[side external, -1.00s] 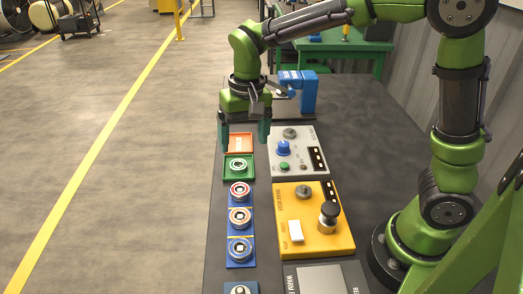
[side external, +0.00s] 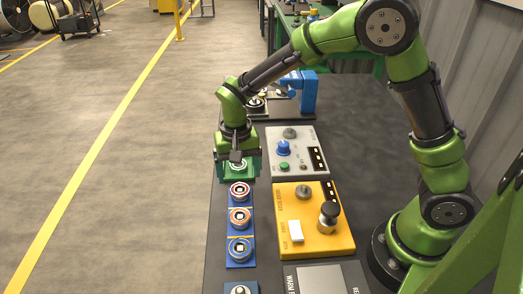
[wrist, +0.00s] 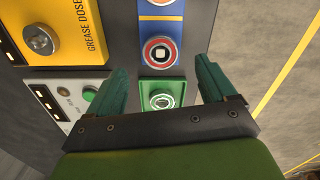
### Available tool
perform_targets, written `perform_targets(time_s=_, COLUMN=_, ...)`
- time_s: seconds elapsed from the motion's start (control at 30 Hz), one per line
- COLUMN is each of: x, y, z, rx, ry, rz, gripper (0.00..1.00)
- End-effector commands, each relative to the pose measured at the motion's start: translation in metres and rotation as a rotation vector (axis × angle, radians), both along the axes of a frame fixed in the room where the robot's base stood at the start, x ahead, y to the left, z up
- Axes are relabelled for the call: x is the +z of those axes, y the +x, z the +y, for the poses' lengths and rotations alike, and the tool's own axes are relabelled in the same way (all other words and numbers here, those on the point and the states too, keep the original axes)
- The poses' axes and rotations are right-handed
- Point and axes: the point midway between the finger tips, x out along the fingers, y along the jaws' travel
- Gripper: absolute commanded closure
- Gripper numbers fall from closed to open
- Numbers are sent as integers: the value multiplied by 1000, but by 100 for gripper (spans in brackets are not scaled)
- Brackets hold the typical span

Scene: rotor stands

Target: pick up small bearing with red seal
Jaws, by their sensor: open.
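The small bearing with the red seal (side external: 239,189) sits on a blue tile in the row along the bench's left edge. In the wrist view the red-seal bearing (wrist: 160,52) lies just beyond my fingertips, roughly centred between them. My gripper (side external: 237,175) is open and empty, low over the green tray behind that bearing. In the wrist view my gripper (wrist: 163,66) has its two teal fingers spread to either side of the green tray (wrist: 176,85), which holds a pale ring. How high the fingertips are above the bench is hard to tell.
An orange-seal bearing (side external: 239,216) and a blue-seal bearing (side external: 239,249) sit nearer the camera in the same row. A yellow grease box (side external: 321,240) with a black knob and a grey box (side external: 304,162) stand to the right. A blue device (side external: 309,92) stands behind.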

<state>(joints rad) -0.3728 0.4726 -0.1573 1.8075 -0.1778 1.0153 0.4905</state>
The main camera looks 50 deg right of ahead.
Motion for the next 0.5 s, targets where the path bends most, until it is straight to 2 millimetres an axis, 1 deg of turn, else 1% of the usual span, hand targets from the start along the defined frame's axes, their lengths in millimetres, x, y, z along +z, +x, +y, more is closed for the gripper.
perform_targets(time_s=0.3, x=-43, y=-4, z=2, rx=0, ry=-1, rz=3, gripper=16)
perform_targets(time_s=0.4, x=-50, y=-3, z=2, rx=0, ry=0, rz=2, gripper=16)
perform_targets(time_s=0.5, x=-52, y=-3, z=2, rx=0, ry=1, rz=-1, gripper=16)
